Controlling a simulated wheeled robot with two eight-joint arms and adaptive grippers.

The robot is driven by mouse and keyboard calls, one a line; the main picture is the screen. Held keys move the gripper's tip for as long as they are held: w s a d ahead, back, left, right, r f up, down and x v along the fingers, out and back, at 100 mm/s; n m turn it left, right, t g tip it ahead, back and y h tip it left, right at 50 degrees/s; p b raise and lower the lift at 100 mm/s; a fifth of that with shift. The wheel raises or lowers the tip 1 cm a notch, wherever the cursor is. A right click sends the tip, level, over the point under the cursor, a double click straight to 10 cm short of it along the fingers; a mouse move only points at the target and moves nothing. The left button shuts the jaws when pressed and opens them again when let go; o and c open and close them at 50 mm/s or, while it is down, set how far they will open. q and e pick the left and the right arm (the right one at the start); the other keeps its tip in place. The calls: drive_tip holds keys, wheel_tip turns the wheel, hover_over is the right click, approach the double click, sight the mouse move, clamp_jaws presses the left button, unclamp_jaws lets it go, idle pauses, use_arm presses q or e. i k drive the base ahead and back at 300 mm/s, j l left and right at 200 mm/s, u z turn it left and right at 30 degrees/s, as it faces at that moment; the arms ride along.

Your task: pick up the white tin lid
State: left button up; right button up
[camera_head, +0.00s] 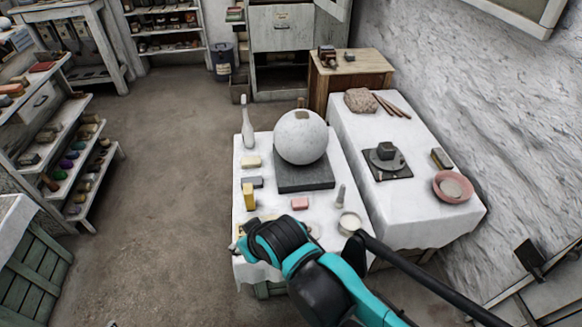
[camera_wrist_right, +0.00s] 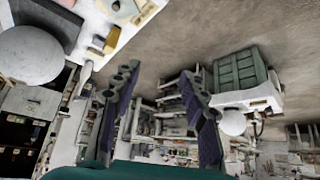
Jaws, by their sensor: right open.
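A round, shallow, pale thing (camera_head: 349,223), which may be the white tin lid, lies near the front right of the near white-clothed table. I cannot tell if it is a loose lid. Another pale round thing (camera_head: 314,229) is partly hidden behind my right arm. My right gripper (camera_wrist_right: 158,85) is open and empty in the right wrist view. In the head view my right arm reaches in from the lower right over the table's front edge, left of the round thing; the fingertips cannot be made out there. My left gripper is not in view.
A large plaster sphere (camera_head: 300,137) rests on a dark slab (camera_head: 304,176). A yellow block (camera_head: 249,196), pink block (camera_head: 299,203) and small upright grey piece (camera_head: 340,195) stand near my arm. Floor (camera_head: 150,200) is clear leftward.

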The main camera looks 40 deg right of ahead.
sight(313, 228)
drive_tip(key=z, duration=2)
